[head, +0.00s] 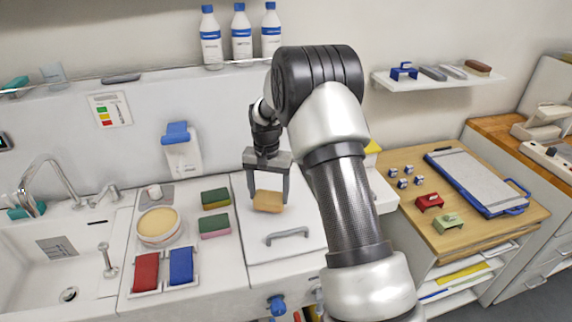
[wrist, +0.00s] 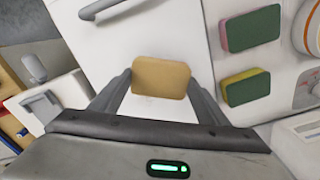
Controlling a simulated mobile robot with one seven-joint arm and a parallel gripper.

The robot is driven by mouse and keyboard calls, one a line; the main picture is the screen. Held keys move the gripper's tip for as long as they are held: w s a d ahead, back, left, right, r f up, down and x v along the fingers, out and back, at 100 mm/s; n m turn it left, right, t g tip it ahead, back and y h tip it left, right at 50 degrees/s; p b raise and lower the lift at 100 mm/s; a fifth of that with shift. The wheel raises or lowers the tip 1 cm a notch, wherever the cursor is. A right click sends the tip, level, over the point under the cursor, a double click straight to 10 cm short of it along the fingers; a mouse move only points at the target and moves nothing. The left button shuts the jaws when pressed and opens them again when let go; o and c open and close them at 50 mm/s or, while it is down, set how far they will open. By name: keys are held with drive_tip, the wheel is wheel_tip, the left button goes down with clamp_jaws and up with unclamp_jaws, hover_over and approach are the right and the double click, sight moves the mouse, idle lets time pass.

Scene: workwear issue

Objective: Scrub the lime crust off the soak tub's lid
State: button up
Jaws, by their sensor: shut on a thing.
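My gripper (head: 268,198) is shut on a tan sponge-like block (head: 268,202), one finger at each side of it. In the wrist view the block (wrist: 161,77) sits between the two fingertips. The block is over the white lid (head: 262,250) with the grey bar handle (head: 287,236), behind the handle in the head view. I cannot tell whether it touches the lid. The lid (wrist: 150,35) looks plain white where it shows in the wrist view. No lime crust can be made out; the block and fingers hide part of the surface.
Two green-topped sponges (head: 215,198) (head: 215,226), a round tub of yellowish stuff (head: 159,225), and red (head: 146,271) and blue (head: 181,266) blocks lie left of the lid. The sink (head: 40,265) is farther left. A wooden table (head: 400,165) with a clipboard stands right.

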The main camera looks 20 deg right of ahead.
drive_tip(key=shift+s+d+r, duration=0.15)
drive_tip(key=shift+d+r, duration=0.1)
drive_tip(key=shift+r, duration=0.3)
drive_tip(key=shift+r+p, duration=1.45)
drive_tip(key=shift+r, duration=0.95)
